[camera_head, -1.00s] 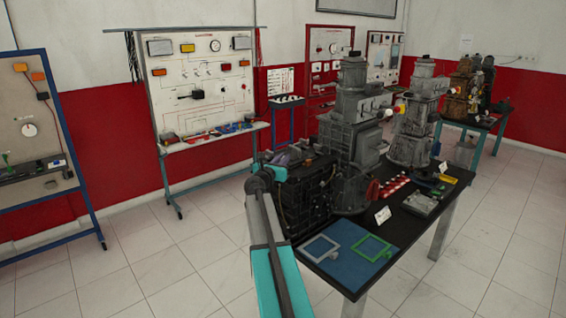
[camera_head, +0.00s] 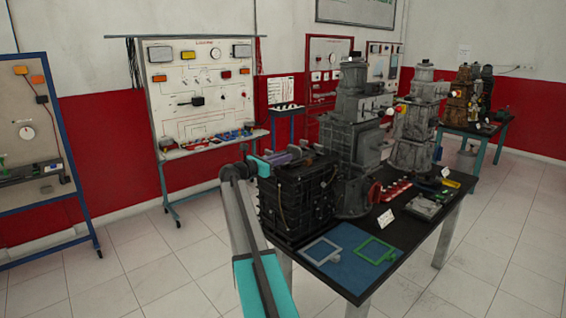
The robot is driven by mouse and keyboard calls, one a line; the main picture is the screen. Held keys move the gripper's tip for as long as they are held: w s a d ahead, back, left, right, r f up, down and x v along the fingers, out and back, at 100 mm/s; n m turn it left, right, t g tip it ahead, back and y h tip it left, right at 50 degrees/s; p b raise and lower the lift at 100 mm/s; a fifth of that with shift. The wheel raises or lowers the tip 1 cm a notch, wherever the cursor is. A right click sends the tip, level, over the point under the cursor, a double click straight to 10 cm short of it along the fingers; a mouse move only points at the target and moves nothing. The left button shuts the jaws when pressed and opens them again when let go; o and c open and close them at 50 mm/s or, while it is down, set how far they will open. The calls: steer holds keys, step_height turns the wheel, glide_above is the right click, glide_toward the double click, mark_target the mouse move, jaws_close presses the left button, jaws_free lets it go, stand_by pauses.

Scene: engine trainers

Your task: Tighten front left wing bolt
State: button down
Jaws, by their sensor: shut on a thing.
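A black engine block (camera_head: 297,198) stands on the near left end of the dark table. My arm comes up from the bottom of the view, bends left of the block and reaches right over its top. My gripper (camera_head: 302,153) is at the top of the block, small and partly lost among dark parts. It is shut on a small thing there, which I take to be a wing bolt. The bolt itself is too small and dark to make out, as is how far it is turned.
The dark table (camera_head: 405,235) also holds a tall grey engine (camera_head: 352,140), a lighter engine (camera_head: 418,130) and a blue mat (camera_head: 365,272) with two frames. A trainer board (camera_head: 202,85) stands behind. Tiled floor is free to the left.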

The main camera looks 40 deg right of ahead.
steer(key=shift+r, duration=0.1)
stand_by(0.3)
steer(key=c, duration=1.8)
jaws_free()
steer(key=shift+o, duration=0.2)
steer(key=shift+a, duration=0.6)
steer(key=w+a+b, duration=0.1)
steer(key=a+b, duration=0.3)
steer(key=a, duration=0.8)
steer(key=shift+a, duration=0.25)
steer(key=shift+w, duration=0.15)
